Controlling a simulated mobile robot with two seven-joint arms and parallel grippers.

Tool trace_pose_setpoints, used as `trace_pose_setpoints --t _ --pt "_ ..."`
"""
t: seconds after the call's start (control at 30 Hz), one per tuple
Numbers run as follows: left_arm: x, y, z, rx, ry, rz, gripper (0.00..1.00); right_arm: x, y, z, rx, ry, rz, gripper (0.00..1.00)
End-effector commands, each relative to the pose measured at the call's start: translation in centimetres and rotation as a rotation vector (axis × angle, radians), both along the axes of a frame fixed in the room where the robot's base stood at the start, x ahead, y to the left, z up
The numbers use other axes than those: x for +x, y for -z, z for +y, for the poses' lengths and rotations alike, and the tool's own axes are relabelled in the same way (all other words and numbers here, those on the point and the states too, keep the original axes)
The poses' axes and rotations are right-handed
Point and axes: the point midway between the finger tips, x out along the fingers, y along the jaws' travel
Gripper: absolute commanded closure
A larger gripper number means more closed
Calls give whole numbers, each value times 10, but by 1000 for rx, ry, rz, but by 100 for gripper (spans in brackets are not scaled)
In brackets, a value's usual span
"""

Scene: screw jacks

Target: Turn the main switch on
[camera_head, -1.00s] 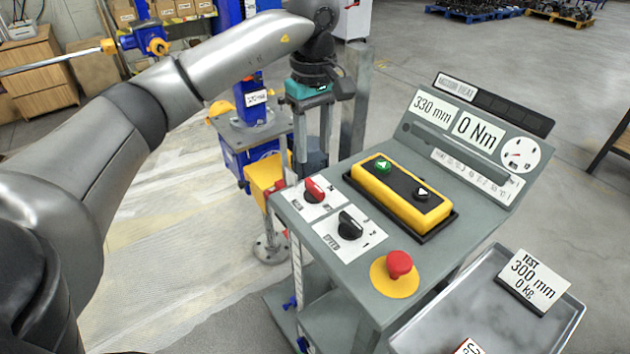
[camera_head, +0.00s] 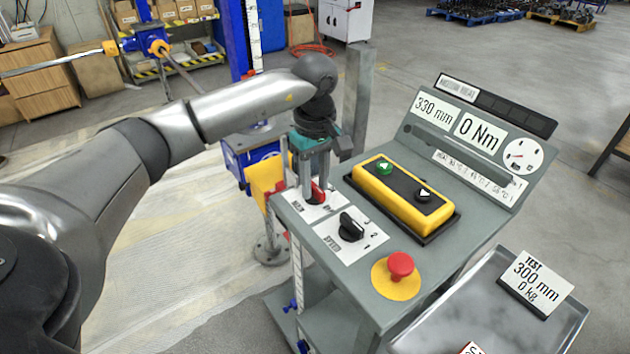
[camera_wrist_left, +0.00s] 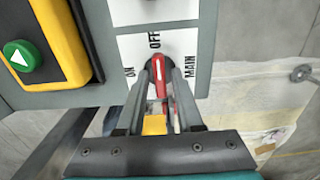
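The main switch (camera_head: 318,192) is a red rotary knob on a white plate at the left of the grey control panel (camera_head: 335,270). In the left wrist view the red knob (camera_wrist_left: 160,78) sits between labels OFF, ON and MAIN. Its long handle lines up roughly with OFF. My left gripper (camera_head: 315,196) points down over the knob and partly hides it in the head view. In the left wrist view its two fingers (camera_wrist_left: 161,72) stand apart on either side of the handle. Firm contact cannot be made out. My right gripper is not in view.
A black speed knob (camera_head: 351,227) sits close beside the main switch. A yellow button box (camera_head: 400,197) and a red emergency button (camera_head: 400,266) are also on the panel. A metal tray (camera_head: 480,310) with a test sign stands at the right.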

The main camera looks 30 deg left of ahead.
Motion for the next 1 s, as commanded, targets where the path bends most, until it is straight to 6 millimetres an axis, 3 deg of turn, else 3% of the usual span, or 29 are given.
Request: trace_pose_setpoints --t 0.03,0.3,1.0 --pt "0 0 0 0 0 0 72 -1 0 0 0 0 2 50" --pt "0 0 0 0 0 0 100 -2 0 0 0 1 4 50" --pt "0 -1 0 0 -68 0 100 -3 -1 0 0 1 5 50"
